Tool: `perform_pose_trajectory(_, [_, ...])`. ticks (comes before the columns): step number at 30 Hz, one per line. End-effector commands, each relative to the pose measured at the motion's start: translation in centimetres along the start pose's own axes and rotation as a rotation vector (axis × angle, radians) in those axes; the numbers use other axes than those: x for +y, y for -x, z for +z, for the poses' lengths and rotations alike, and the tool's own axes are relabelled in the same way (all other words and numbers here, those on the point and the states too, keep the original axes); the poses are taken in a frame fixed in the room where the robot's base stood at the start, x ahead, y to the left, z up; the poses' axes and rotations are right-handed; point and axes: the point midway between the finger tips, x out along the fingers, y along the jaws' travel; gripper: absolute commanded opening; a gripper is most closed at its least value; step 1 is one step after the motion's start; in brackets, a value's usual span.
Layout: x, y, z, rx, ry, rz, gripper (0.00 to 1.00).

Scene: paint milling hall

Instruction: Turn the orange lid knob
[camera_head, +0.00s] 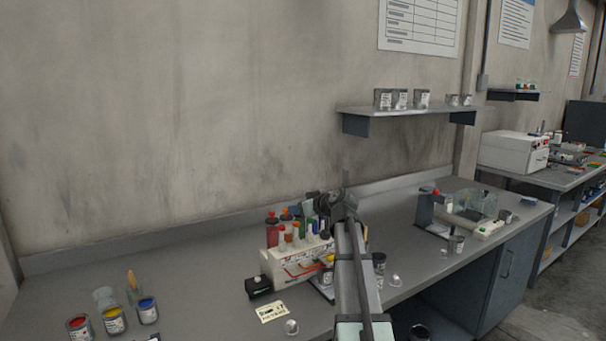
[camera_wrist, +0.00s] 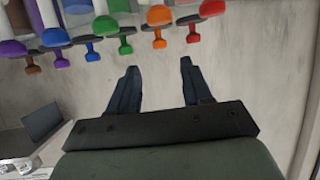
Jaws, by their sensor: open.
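The orange lid knob (camera_wrist: 159,43) shows at the top of the wrist view, just beyond my fingertips and between their two lines, under a larger orange cap (camera_wrist: 159,15). My gripper (camera_wrist: 157,68) is open, with nothing between its fingers and a gap to the knob. A red knob (camera_wrist: 193,38) hangs to the right of the orange one and a green knob (camera_wrist: 126,46) to the left. In the head view, the white rack unit (camera_head: 292,262) with coloured lids stands on the bench, partly hidden by my arm. I cannot clearly tell the orange knob there.
Blue and purple knobs (camera_wrist: 92,50) continue the row leftward. In the head view, a red bottle (camera_head: 271,229) stands behind the unit. Open paint cans (camera_head: 114,320) stand at left, with bare bench between.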

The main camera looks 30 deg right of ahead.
Motion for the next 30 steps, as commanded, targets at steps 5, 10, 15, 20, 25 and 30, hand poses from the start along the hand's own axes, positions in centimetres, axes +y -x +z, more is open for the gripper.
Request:
perform_pose_trajectory(5, [-0.1, 3.1, 0.1, 0.001, 0.000, 0.002, 0.49])
perform_pose_trajectory(10, [-0.8, 4.4, 0.8, -0.041, 0.035, -0.040, 0.49])
perform_pose_trajectory(15, [-1.9, 4.5, 2.9, -0.153, 0.093, -0.118, 0.49])
perform_pose_trajectory(20, [-2.1, 4.4, 4.4, -0.265, 0.140, -0.183, 0.49])
perform_pose_trajectory(25, [-1.5, 4.3, 5.4, -0.390, 0.184, -0.249, 0.49])
perform_pose_trajectory(30, [-0.2, 4.2, 5.4, -0.516, 0.220, -0.309, 0.49])
